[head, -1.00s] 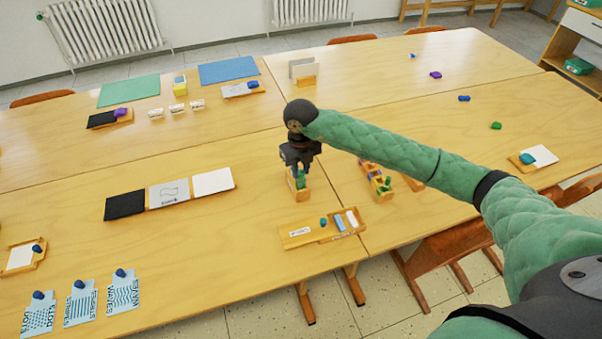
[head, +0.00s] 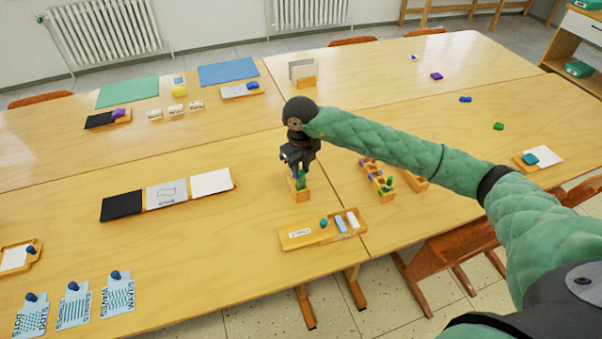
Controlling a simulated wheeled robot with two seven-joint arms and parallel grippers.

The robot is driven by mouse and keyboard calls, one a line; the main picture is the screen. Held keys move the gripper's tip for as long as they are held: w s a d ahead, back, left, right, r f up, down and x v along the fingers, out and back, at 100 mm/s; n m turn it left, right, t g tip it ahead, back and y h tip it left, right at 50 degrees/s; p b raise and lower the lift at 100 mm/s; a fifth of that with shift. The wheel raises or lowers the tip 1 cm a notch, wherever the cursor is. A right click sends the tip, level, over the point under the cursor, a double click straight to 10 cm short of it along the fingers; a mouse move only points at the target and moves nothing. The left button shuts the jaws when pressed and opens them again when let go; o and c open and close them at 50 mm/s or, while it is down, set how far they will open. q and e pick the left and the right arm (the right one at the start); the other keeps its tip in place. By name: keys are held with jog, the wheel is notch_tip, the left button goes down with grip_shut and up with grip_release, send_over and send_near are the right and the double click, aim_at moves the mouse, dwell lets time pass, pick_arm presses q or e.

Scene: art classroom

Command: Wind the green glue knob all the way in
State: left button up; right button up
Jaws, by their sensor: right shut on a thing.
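A small wooden holder (head: 299,195) stands near the middle of the table, with a green piece (head: 300,181) showing at its top, which looks like the green glue knob. My right gripper (head: 298,170) points down over the holder from above and is shut on the green knob. The fingers hide part of the knob, so how far in it sits cannot be told. My left gripper is not in view.
A wooden tray (head: 295,238) with a blue and a white block lies just in front of the holder. A wooden rack (head: 372,172) with purple and green pieces stands to the right. Black, grey and white sheets (head: 211,182) lie to the left.

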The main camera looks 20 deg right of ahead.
jog(key=shift+n+b, duration=3.05)
jog(key=shift+n, duration=0.05)
jog(key=o, duration=1.5)
jog(key=m, duration=1.1)
jog(key=shift+m, duration=0.3)
jog(key=shift+b, duration=0.35)
